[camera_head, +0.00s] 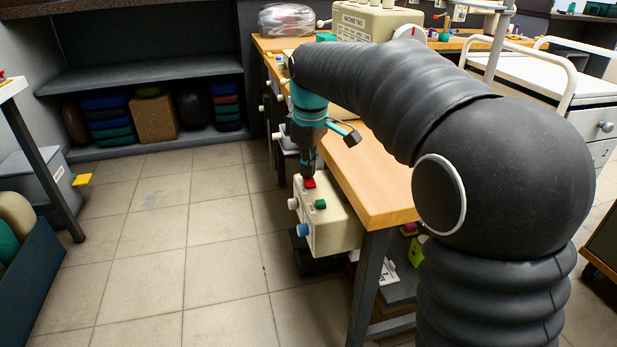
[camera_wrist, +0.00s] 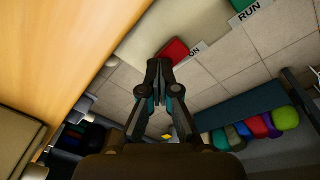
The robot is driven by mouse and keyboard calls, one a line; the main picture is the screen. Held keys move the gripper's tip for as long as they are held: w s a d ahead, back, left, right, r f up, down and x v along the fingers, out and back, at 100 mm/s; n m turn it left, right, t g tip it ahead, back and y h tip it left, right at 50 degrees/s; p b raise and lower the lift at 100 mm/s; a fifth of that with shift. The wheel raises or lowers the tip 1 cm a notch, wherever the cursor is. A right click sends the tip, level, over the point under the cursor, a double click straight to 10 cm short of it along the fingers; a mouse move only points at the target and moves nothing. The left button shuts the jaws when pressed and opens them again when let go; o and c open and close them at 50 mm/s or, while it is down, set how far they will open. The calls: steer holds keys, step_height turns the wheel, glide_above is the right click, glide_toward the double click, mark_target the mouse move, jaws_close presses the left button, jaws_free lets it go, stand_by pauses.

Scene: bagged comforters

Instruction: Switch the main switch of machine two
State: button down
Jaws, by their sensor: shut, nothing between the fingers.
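A cream control box (camera_head: 333,234) is at the side of the wooden table, with a red switch (camera_head: 310,183) and a green button (camera_head: 320,204) on top and knobs on its front. In the wrist view the red switch (camera_wrist: 174,51) stands beside a label that reads "ON", and the green button (camera_wrist: 241,5) beside "RUN". My gripper (camera_head: 308,176) is shut and empty, pointing down at the red switch. In the wrist view its fingertips (camera_wrist: 159,66) are right beside the red switch; I cannot tell whether they touch. A cream machine labelled "MACHINE TWO" (camera_head: 376,19) stands on the far table.
The wooden tabletop (camera_head: 378,190) lies right of the control box, under my arm. A clear bagged bundle (camera_head: 287,19) sits at the back. A dark shelf (camera_head: 150,75) with folded items stands at the back left.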

steer(key=shift+s+d+r+p, duration=0.15)
steer(key=shift+r+p, duration=0.55)
steer(key=shift+r, duration=0.45)
steer(key=shift+s+a+r+p, duration=0.1)
steer(key=shift+r+p, duration=0.55)
steer(key=shift+r, duration=0.5)
step_height(320, 180, up, 11)
steer(key=s, duration=0.1)
steer(key=s+d+f+m, duration=0.1)
steer(key=s+d+m, duration=0.1)
steer(key=s+d, duration=0.1)
steer(key=s+d+f+m+t, duration=0.1)
steer(key=s+d+f+m, duration=0.1)
steer(key=s+d, duration=0.2)
steer(key=s+d+f+m+t, duration=0.1)
steer(key=s+d+m, duration=0.1)
steer(key=s+d, duration=0.2)
steer(key=shift+s+f, duration=0.15)
steer(key=shift+s, duration=1.3)
steer(key=s+d+f+m+t, duration=0.1)
steer(key=s+d+f+m, duration=0.1)
steer(key=s+f, duration=0.4)
steer(key=s+d+f+m+t, duration=0.1)
steer(key=s+d+f+m, duration=0.2)
steer(key=s+f, duration=0.4)
steer(key=shift+d+m, duration=0.25)
steer(key=shift+m, duration=0.35)
